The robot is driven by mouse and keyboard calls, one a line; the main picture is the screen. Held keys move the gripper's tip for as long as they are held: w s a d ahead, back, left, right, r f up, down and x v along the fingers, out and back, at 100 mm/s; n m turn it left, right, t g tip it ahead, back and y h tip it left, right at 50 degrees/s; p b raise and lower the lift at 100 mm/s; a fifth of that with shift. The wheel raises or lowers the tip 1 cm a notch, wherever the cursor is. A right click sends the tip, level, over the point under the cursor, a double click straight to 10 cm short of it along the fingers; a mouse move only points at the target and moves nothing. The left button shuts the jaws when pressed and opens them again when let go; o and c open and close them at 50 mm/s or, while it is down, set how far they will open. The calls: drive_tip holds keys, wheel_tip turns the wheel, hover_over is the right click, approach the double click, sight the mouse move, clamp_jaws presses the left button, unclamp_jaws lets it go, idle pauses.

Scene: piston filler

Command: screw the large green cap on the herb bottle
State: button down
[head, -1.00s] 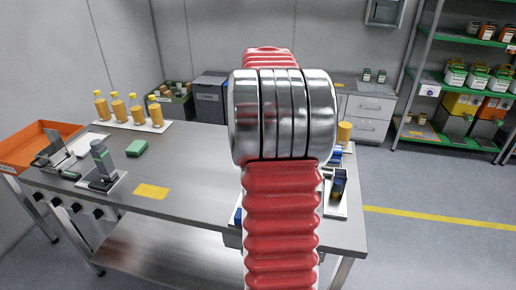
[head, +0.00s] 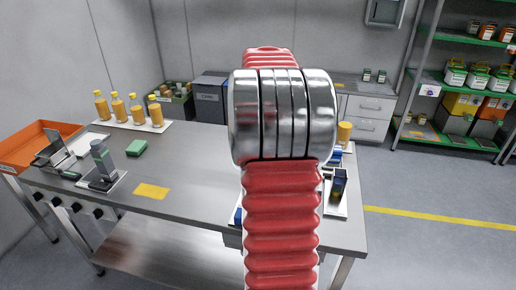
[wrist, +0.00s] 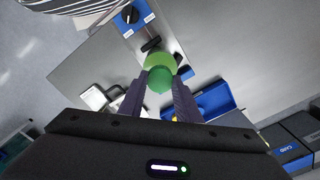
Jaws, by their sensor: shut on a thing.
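In the wrist view my gripper (wrist: 160,88) is shut on a green rounded thing, which I take for the large green cap (wrist: 160,80). It sits between the fingertips. A lighter green round shape (wrist: 159,60) shows just beyond it and overlaps it in the picture. I cannot tell whether that is part of the cap or the herb bottle below, nor whether the two touch. In the head view my own red and silver arm hides the gripper, the cap and the middle right of the table.
The steel table (head: 195,170) bears bottles with yellow contents (head: 117,108) at back left, a green pad (head: 137,148) and a yellow marker (head: 151,191). An orange tray (head: 28,146) stands at far left. A blue bin (wrist: 212,101) and blue device (wrist: 133,18) lie near my gripper.

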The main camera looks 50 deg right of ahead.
drive_tip(key=c, duration=1.3)
unclamp_jaws()
drive_tip(key=shift+o, duration=0.2)
drive_tip(key=shift+r, duration=0.1)
drive_tip(key=shift+r, duration=3.4)
